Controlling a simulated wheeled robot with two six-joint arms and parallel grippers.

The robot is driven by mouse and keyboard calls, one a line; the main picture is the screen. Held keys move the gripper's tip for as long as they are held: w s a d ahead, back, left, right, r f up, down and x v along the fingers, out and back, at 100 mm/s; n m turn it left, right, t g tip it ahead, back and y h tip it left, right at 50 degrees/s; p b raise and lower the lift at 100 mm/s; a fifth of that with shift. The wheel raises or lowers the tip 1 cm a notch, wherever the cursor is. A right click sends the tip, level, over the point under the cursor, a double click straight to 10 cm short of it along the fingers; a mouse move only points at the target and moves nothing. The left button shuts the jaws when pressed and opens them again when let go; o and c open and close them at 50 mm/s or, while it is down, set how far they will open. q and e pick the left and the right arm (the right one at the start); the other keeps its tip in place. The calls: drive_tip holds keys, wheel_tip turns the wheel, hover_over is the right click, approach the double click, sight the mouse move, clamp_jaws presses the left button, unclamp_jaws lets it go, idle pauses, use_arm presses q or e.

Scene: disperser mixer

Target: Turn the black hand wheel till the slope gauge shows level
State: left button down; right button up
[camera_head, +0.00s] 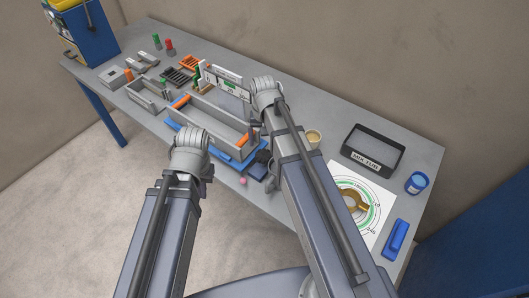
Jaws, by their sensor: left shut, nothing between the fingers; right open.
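A dark, knob-like part (263,157) sits at the front right corner of the blue-based grey trough; it may be the black hand wheel, but it is small and partly hidden by my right arm. A white card with a green-marked dial and a brass pointer piece (352,202) lies on the right of the table. An upright white panel with a green patch (229,84) stands behind the trough; I cannot tell which one is the slope gauge. My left gripper (191,138) is shut and empty at the trough's front. My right gripper (266,84) is open near the panel. Fingertips of both are hidden.
The grey trough (185,120) has orange parts at its ends. A black-framed tray (372,150), a blue-and-white pot (417,183), a blue block (397,238) and a cream cup (313,138) stand on the right. Several small parts crowd the left. A wall runs behind the table.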

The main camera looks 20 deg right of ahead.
sight(264, 155)
wheel_tip(264, 155, down, 7)
drive_tip(key=b, duration=0.6)
drive_tip(key=shift+b, duration=0.3)
drive_tip(key=c, duration=1.1)
